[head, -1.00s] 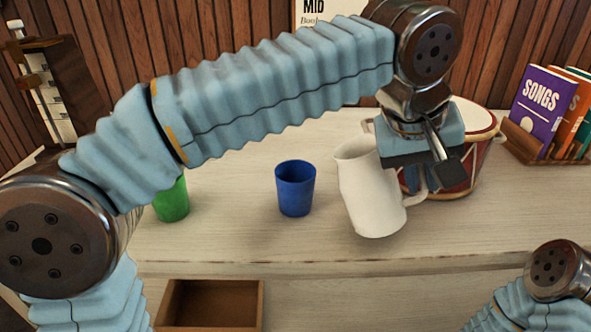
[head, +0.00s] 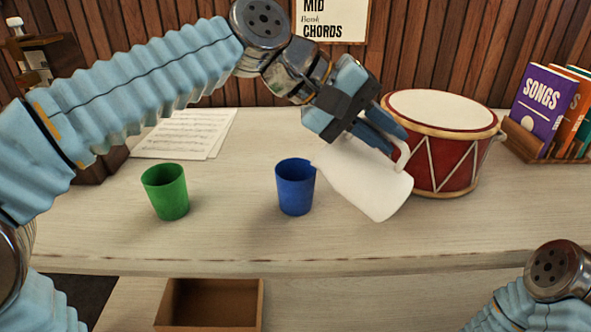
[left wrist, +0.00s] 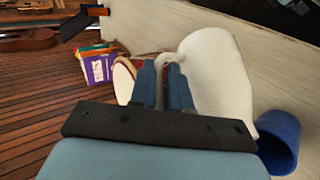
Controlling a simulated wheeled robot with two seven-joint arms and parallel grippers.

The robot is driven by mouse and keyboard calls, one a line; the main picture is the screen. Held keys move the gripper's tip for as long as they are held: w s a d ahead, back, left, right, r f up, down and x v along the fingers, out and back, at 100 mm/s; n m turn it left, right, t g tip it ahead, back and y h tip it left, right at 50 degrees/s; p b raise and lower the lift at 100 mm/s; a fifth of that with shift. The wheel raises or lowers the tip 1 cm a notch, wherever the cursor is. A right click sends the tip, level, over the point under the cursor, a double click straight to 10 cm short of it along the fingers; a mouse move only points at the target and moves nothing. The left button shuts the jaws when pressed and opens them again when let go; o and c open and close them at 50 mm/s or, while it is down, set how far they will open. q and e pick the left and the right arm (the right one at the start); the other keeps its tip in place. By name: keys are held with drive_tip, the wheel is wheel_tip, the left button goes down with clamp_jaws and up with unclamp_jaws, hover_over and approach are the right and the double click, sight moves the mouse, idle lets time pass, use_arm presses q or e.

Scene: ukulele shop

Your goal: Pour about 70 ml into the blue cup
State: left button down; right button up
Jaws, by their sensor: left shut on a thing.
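The blue cup (head: 295,188) stands upright on the counter in the middle of the head view. It also shows in the left wrist view (left wrist: 281,142). The white pitcher (head: 362,180) is tilted to the left, with its lip close to the blue cup's upper right rim. I cannot see whether liquid is flowing. My left gripper (head: 385,135) is shut on the pitcher's handle, which shows between the fingers (left wrist: 163,85) in the left wrist view. My right gripper is out of view; only part of my right arm shows at the lower right.
A green cup (head: 166,191) stands left of the blue cup. A red drum (head: 445,150) stands behind and right of the pitcher. Sheet music (head: 185,134) lies at the back left. A book rack (head: 530,141) is at the right. An open wooden box (head: 210,304) sits below the counter's front edge.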

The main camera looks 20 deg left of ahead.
use_arm(q)
drive_tip(key=shift+w+a+r+n+h+b, duration=0.15)
drive_tip(key=shift+a+r+n+h+b, duration=0.15)
drive_tip(key=shift+a+r+h+b, duration=0.75)
drive_tip(key=shift+d+f+b, duration=0.1)
drive_tip(key=shift+f+b, duration=0.05)
drive_tip(key=shift+b, duration=0.15)
drive_tip(key=shift+w+a+r+h+b, duration=0.1)
drive_tip(key=shift+a+r+h+b, duration=0.2)
drive_tip(key=shift+a, duration=0.2)
drive_tip(key=shift+w+a+r+h+b, duration=0.15)
drive_tip(key=shift+a+b, duration=0.1)
drive_tip(key=shift+a, duration=0.25)
drive_tip(key=shift+w+a+r+n+h+b, duration=0.1)
drive_tip(key=shift+a+r+n+h+b, duration=0.2)
drive_tip(key=shift+a+h+b, duration=0.3)
idle(0.7)
